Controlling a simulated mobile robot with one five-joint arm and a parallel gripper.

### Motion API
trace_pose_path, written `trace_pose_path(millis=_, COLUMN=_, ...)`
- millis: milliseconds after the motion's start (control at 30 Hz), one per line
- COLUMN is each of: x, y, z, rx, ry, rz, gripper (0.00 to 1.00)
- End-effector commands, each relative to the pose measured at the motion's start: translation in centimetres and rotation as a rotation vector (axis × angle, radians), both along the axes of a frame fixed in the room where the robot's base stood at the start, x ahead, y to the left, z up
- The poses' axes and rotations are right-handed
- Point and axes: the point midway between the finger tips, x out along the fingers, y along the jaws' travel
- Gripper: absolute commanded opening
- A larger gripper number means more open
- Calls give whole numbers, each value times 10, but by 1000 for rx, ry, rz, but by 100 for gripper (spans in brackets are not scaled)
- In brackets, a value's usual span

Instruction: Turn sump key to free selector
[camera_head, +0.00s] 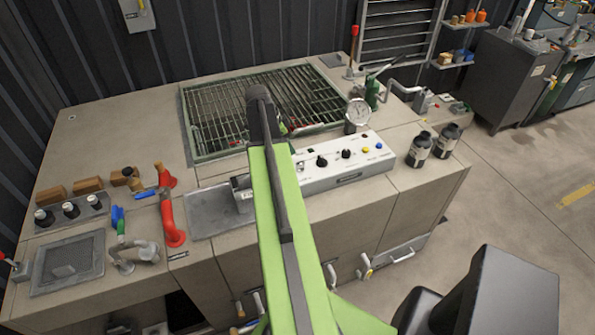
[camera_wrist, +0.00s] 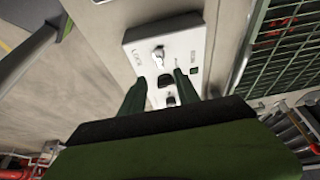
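In the wrist view a pale plate (camera_wrist: 196,42) carries printed lettering, one label looking like "LOCK". A small metal key-like part (camera_wrist: 158,54) sits near its far end. A dark selector-like knob (camera_wrist: 165,81) and another small part (camera_wrist: 171,101) lie nearer me. My gripper (camera_wrist: 159,76) is open, its two dark green fingers apart on either side of the dark knob in the picture. Whether they touch anything cannot be told. In the head view my green arm reaches over the bench and hides the gripper's fingers and the plate.
A green-framed grating (camera_head: 188,135) is set in the bench top; it also shows at right in the wrist view (camera_wrist: 248,60). A white control panel (camera_head: 340,178), a gauge (camera_head: 358,113) and two dark bottles (camera_head: 420,149) stand to the right.

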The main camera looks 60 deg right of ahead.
Motion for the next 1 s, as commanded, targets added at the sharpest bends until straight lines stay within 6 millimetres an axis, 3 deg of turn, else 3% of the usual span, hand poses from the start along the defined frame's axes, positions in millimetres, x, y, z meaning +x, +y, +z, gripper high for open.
trace_pose_path(millis=33, x=-3, y=-4, z=-23, rx=0, ry=-1, rz=-2, gripper=38)
trace_pose_path(millis=400, x=-21, y=-29, z=-96, rx=0, ry=0, rz=-1, gripper=38)
trace_pose_path(millis=533, x=-25, y=-34, z=-105, rx=1, ry=1, rz=0, gripper=38)
trace_pose_path(millis=800, x=-26, y=-35, z=-103, rx=1, ry=1, rz=0, gripper=38)
trace_pose_path(millis=1000, x=-26, y=-35, z=-103, rx=0, ry=0, rz=-1, gripper=12)
